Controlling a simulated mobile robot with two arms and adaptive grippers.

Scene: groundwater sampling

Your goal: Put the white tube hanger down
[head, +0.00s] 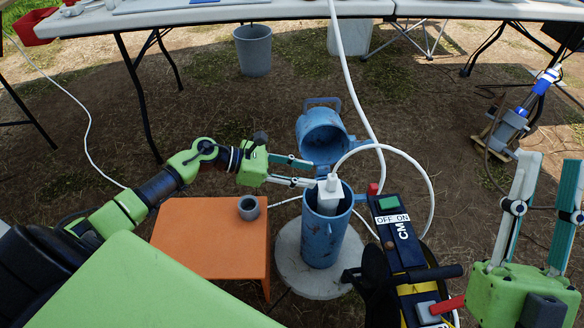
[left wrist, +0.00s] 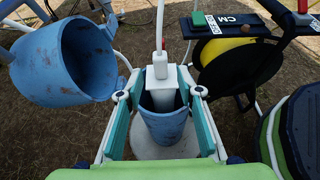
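The white tube hanger (head: 327,194) stands in the mouth of the blue well pipe (head: 323,240), its lower part hidden inside. A white tube loops from its top. It also shows in the left wrist view (left wrist: 161,88), ahead of the fingers and roughly centred between them. My left gripper (head: 314,174) is open, its fingertips just left of the hanger and well mouth, with no clear contact visible. My right gripper (head: 551,160) is open and empty at the right edge, fingers pointing up.
The blue lid (head: 322,135) hangs open behind the well. An orange table (head: 205,238) with a grey cup (head: 249,208) stands left. A reel with a control box (head: 402,240) stands close right. A grey bucket (head: 253,52) and long tables are behind.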

